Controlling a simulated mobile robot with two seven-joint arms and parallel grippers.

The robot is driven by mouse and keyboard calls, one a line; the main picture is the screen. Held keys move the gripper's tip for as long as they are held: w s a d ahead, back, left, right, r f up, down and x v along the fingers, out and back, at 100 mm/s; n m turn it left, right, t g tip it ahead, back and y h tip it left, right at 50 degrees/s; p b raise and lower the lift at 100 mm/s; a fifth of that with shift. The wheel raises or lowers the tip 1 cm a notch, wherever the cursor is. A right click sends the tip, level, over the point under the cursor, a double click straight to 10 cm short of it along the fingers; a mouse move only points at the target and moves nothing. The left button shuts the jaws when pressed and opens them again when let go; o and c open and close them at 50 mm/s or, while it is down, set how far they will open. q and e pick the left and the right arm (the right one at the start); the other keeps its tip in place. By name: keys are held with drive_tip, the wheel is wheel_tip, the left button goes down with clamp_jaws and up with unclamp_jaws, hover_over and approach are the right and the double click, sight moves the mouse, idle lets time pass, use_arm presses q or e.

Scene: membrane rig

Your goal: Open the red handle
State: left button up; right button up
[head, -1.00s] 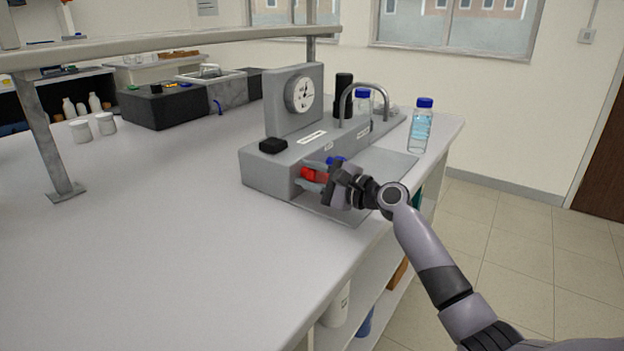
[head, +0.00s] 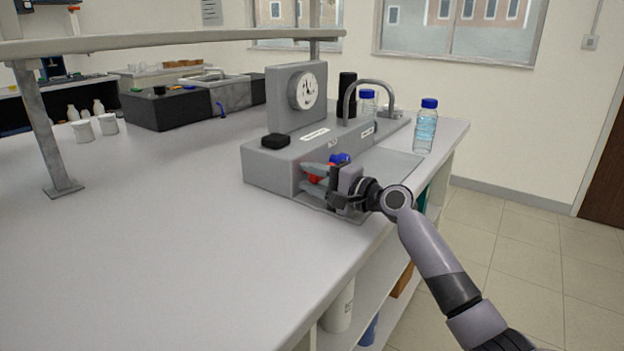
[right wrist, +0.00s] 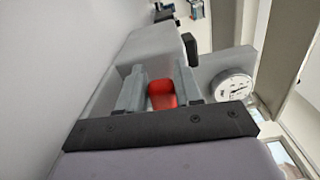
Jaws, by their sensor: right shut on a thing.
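The red handle (right wrist: 162,94) sits on the front face of the grey membrane rig (head: 262,170). In the right wrist view it lies between the two grey fingers of my right gripper (right wrist: 160,88), which is shut on it. In the head view my right gripper (head: 316,179) is at the rig's front, and only a small red part of the handle (head: 314,180) shows behind the fingers. A blue handle (head: 339,159) shows just beyond the gripper. My left gripper is not in view.
The rig carries a round dial gauge (head: 303,90), a black knob (head: 275,141) and a curved grey pipe (head: 372,84). A blue-capped bottle (head: 425,130) stands to its right near the bench edge.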

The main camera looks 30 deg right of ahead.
drive_tip(key=o, duration=1)
drive_tip(key=shift+c, duration=0.2)
drive_tip(key=shift+s+d, duration=0.1)
drive_tip(key=shift+s+d, duration=0.15)
drive_tip(key=shift+s, duration=0.2)
drive_tip(key=v, duration=0.4)
drive_tip(key=shift+s, duration=0.25)
drive_tip(key=shift+s+d, duration=0.3)
drive_tip(key=shift+s, duration=0.45)
